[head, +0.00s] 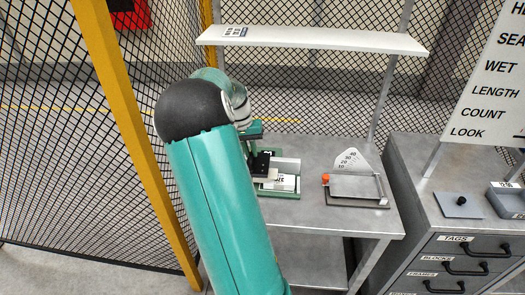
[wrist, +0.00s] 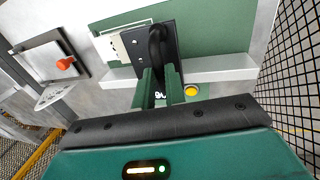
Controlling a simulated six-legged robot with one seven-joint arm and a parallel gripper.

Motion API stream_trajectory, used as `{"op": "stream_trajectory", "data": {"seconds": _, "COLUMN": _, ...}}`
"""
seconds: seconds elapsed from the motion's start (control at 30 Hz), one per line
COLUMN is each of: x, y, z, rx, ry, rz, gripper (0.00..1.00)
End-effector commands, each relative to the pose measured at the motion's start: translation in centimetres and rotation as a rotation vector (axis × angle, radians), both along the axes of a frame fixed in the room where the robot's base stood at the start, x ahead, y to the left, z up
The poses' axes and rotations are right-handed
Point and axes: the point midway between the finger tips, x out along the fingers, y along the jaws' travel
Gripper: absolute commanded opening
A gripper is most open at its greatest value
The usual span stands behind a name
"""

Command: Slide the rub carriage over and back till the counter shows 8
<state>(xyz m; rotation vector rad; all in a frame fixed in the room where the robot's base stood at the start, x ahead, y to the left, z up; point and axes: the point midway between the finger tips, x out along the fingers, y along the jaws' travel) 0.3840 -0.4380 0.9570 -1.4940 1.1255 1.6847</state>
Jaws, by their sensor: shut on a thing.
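The rub carriage (wrist: 140,46) is a dark plate with screws and an upright black handle (wrist: 156,42). It sits over the green base (wrist: 215,28) of the rub tester, beside a pale rail (wrist: 222,66). My gripper (wrist: 160,76) has its two green fingers closed on the handle. In the head view, the dark carriage (head: 259,163) is partly hidden by my arm, near the tester's left side. A small dark patch with white marks (wrist: 160,95) shows between my fingers; I cannot read a count there. A yellow round button (wrist: 191,90) is beside it.
The tester stands on a grey bench (head: 310,220). To its right is a gauge with a numbered fan scale (head: 346,160) and an orange knob (head: 326,178). A white shelf (head: 320,39) hangs above. Mesh fencing with a yellow post (head: 135,130) is at left.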

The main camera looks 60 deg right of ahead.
Motion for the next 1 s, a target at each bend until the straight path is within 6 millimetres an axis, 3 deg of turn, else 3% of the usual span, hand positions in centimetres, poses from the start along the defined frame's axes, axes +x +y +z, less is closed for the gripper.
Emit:
{"op": "stream_trajectory", "data": {"seconds": 0.2, "x": 4.9, "y": 2.5, "z": 0.0, "rx": 0.000, "ry": 0.000, "rz": 0.005, "gripper": 0.00}}
{"op": "stream_trajectory", "data": {"seconds": 0.4, "x": 8.0, "y": 4.1, "z": 0.0, "rx": 0.001, "ry": 0.000, "rz": 0.003, "gripper": 0.00}}
{"op": "stream_trajectory", "data": {"seconds": 0.6, "x": 9.2, "y": 4.8, "z": 0.0, "rx": 0.000, "ry": -0.001, "rz": 0.000, "gripper": 0.00}}
{"op": "stream_trajectory", "data": {"seconds": 0.9, "x": 9.5, "y": 4.9, "z": 0.1, "rx": 0.001, "ry": -0.005, "rz": 0.003, "gripper": 0.00}}
{"op": "stream_trajectory", "data": {"seconds": 0.93, "x": 9.5, "y": 5.0, "z": 0.1, "rx": 0.002, "ry": -0.006, "rz": 0.003, "gripper": 0.14}}
{"op": "stream_trajectory", "data": {"seconds": 1.0, "x": 9.5, "y": 5.0, "z": 0.1, "rx": 0.001, "ry": -0.006, "rz": 0.005, "gripper": 0.28}}
